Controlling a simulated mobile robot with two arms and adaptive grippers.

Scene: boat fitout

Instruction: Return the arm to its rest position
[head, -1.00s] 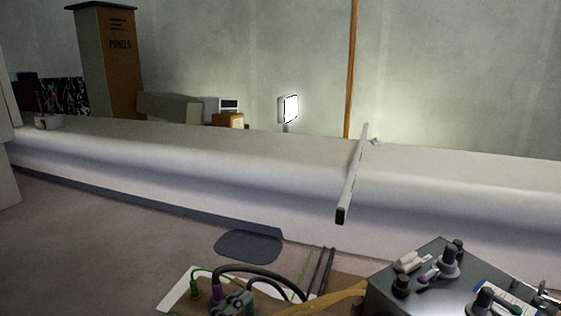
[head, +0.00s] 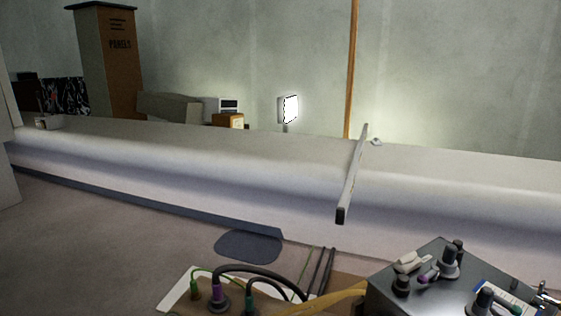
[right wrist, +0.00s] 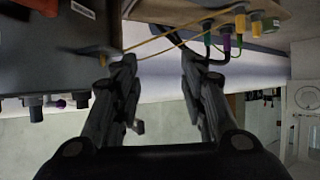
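My right gripper (right wrist: 157,60) shows in the right wrist view with its two fingers apart and nothing seen between them. It is out of the head view. Beyond its fingers, the right wrist view shows a board (right wrist: 270,12) with green, purple and yellow plugs, apart from the fingers as far as I can tell. In the head view, a green plug (head: 194,290), a purple plug (head: 219,298) and a dark green plug (head: 251,304) stand at the bottom edge, with dark cables. My left gripper is in neither view.
A dark box (head: 420,283) with knobs and connectors stands at bottom right; it also shows in the right wrist view (right wrist: 45,55). A yellow cable (head: 335,300) runs beside it. A long bar (head: 352,175) lies across the pale hull ledge (head: 240,160). The floor at left is clear.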

